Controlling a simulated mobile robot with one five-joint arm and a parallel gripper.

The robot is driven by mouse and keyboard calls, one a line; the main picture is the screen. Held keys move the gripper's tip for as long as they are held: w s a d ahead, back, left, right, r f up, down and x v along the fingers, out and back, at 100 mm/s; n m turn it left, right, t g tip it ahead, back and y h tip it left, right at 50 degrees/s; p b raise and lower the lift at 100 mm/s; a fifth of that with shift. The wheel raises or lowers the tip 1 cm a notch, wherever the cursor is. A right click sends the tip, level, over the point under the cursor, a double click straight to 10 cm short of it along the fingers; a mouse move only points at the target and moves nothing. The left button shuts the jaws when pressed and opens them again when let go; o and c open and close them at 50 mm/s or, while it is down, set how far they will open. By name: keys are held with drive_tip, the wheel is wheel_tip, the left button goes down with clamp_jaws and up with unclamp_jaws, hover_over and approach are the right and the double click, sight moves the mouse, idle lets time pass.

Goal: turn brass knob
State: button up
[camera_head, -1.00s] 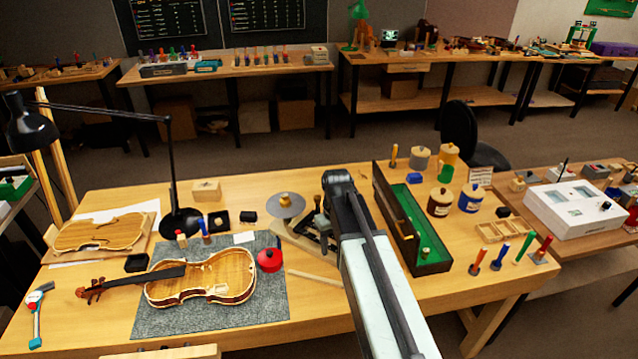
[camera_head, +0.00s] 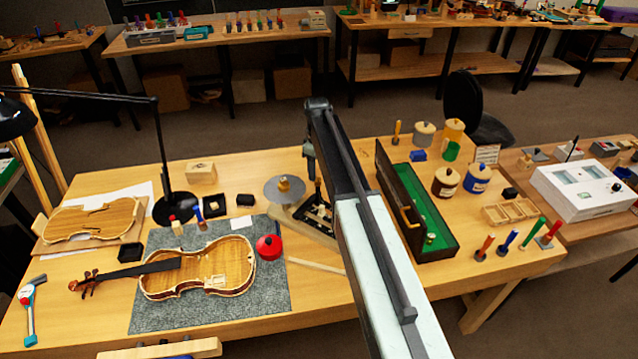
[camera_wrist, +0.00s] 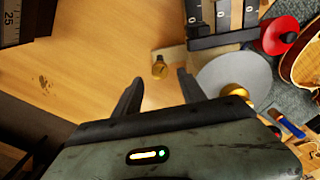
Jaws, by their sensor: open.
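A bench fixture with a wooden base and black metal parts stands mid-table. It carries a grey disc (camera_head: 285,190) topped by a brass-coloured knob (camera_head: 284,184). In the wrist view the disc (camera_wrist: 236,72) and its knob (camera_wrist: 235,92) are right of my fingers. My gripper (camera_wrist: 160,76) is open and empty. In the head view my arm's end is above and behind the fixture; its fingertips are hard to make out there.
A red round tin (camera_head: 269,246) and a violin (camera_head: 212,268) on a grey mat lie left of the fixture. A long green-lined box (camera_head: 424,215) stands to the right. A black lamp (camera_head: 175,206) is at left. Bare tabletop lies behind the disc.

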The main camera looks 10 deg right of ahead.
sight(318, 179)
wheel_tip(318, 179, down, 4)
drive_tip(key=b, duration=0.2)
drive_tip(key=shift+f+b, duration=0.1)
drive_tip(key=shift+b, duration=0.3)
clamp_jaws()
